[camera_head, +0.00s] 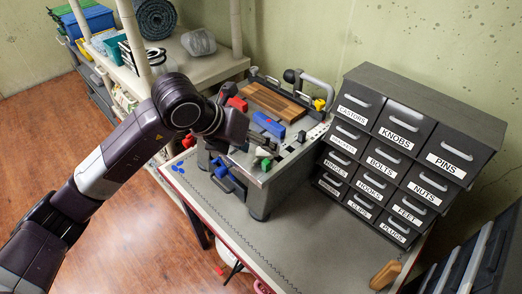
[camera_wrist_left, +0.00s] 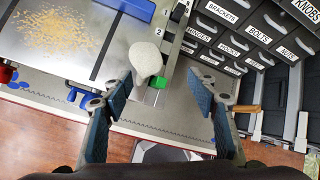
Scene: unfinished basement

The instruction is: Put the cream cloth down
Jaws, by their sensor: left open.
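My left gripper (camera_wrist_left: 157,74) is open, with its two blue-padded fingers spread wide apart in the left wrist view. A pale, rounded, soft-looking cream-grey thing (camera_wrist_left: 147,58) shows between and beyond the fingertips, on or over the edge of the toy workbench (camera_wrist_left: 112,55). It may be the cream cloth, but I cannot tell for sure. Neither finger visibly touches it. In the head view my left gripper (camera_head: 255,139) is over the front right of the workbench (camera_head: 262,192), and the pale thing is hard to make out there. My right gripper is not in view.
A dark drawer cabinet (camera_head: 395,150) with labelled drawers stands right of the workbench. The grey table (camera_head: 310,245) has free room in front. A green block (camera_head: 266,164) lies near the gripper. Shelves (camera_head: 205,62) with bins and a rolled mat (camera_head: 154,18) stand behind.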

